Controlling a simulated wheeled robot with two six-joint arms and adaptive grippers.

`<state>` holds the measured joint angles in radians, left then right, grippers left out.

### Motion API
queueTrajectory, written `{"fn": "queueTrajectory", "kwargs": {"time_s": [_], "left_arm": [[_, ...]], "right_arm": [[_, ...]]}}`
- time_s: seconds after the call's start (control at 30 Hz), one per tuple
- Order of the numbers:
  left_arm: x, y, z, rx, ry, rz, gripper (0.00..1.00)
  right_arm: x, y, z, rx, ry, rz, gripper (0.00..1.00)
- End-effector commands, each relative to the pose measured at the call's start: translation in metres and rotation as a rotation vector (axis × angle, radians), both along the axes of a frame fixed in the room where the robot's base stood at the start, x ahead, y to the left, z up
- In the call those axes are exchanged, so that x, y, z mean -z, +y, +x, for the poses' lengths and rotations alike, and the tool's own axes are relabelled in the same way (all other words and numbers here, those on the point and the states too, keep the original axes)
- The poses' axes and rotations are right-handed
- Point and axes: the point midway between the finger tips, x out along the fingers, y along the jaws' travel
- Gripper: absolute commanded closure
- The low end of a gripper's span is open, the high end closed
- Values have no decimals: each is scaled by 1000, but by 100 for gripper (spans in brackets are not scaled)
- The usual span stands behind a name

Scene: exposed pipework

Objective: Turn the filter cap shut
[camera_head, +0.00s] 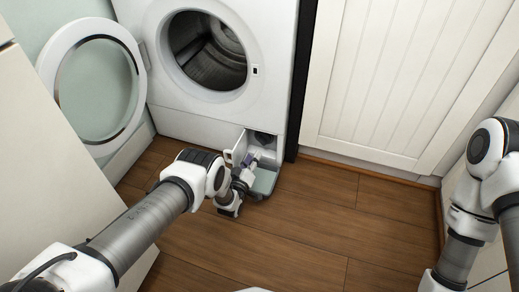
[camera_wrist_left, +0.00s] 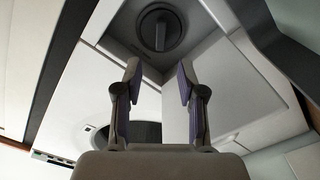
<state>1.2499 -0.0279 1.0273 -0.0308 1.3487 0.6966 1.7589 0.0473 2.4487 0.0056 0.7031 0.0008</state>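The filter cap (camera_wrist_left: 160,31) is a dark round disc with a raised grip bar, set in a grey recess of the washing machine. In the wrist view its bar stands roughly upright in the picture. In the head view the cap (camera_head: 264,138) shows small and dark behind the gripper, at the machine's lower right. My left gripper (camera_wrist_left: 158,69) is open, its two fingers apart with nothing between them. It points at the cap and stays short of it. In the head view the left gripper (camera_head: 253,158) is low before the recess. My right gripper is out of view.
The washing machine (camera_head: 180,122) has its round door (camera_head: 137,112) swung open to the left. A small flap (camera_head: 238,147) stands open beside the recess. A grey-green tray (camera_head: 265,182) lies below it. A white cabinet (camera_head: 395,80) stands right. The wooden floor (camera_head: 300,230) is clear.

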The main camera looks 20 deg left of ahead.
Motion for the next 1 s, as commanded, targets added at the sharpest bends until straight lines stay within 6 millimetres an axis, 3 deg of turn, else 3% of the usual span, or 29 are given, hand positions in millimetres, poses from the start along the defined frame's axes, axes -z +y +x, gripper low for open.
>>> {"fn": "queueTrajectory", "kwargs": {"time_s": [0.03, 0.3, 0.43, 0.67, 0.8, 1.0], "left_arm": [[8, -1, 13, 0, -6, 0, 60], [7, -4, 71, 0, -3, -1, 60], [3, -5, 82, 0, 0, -1, 60], [0, -5, 84, 0, 1, -1, 60], [1, -5, 84, 0, 1, -1, 100], [1, -5, 84, 0, 1, 0, 100]], "right_arm": [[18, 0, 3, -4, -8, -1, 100], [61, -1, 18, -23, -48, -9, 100], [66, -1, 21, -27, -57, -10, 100], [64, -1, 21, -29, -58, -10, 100], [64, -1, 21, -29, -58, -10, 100], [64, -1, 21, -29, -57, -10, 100]]}}
